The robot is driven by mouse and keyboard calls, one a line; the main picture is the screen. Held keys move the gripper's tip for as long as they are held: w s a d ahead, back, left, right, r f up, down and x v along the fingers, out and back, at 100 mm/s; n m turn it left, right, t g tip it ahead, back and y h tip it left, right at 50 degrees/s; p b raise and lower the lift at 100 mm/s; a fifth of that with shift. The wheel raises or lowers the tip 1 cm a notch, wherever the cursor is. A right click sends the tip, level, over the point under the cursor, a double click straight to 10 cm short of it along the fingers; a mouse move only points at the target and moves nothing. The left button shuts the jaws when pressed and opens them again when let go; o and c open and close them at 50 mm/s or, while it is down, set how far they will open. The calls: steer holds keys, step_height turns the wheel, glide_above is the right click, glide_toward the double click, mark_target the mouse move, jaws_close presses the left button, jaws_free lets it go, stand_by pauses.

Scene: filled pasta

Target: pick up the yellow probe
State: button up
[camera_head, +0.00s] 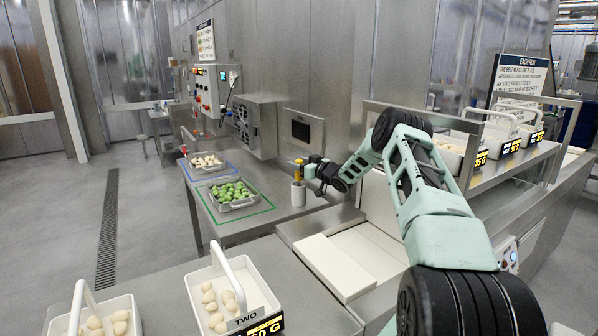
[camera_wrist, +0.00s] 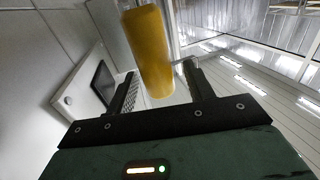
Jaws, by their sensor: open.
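The yellow probe (camera_head: 298,171) stands upright in a white cylindrical holder (camera_head: 298,194) on the steel table in the head view. In the wrist view the probe (camera_wrist: 148,52) appears as a thick yellow cylinder between my finger tips, tilted in the picture. My gripper (camera_head: 310,172) is open beside the probe, reaching in from the right at the height of its upper part. In the wrist view my gripper (camera_wrist: 160,75) shows a dark finger on each side of the probe, with gaps visible. The probe's lower end is hidden by the holder in the head view.
A tray of green pasta (camera_head: 231,195) and a tray of pale pasta (camera_head: 207,163) sit left of the holder. A wall screen (camera_head: 307,131) is behind it. White handled baskets (camera_head: 222,262) stand in front, and a white belt (camera_head: 335,268) lies below my arm.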

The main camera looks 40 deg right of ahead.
steer(key=c, duration=1.1)
steer(key=shift+o, duration=0.2)
steer(key=shift+r, duration=0.15)
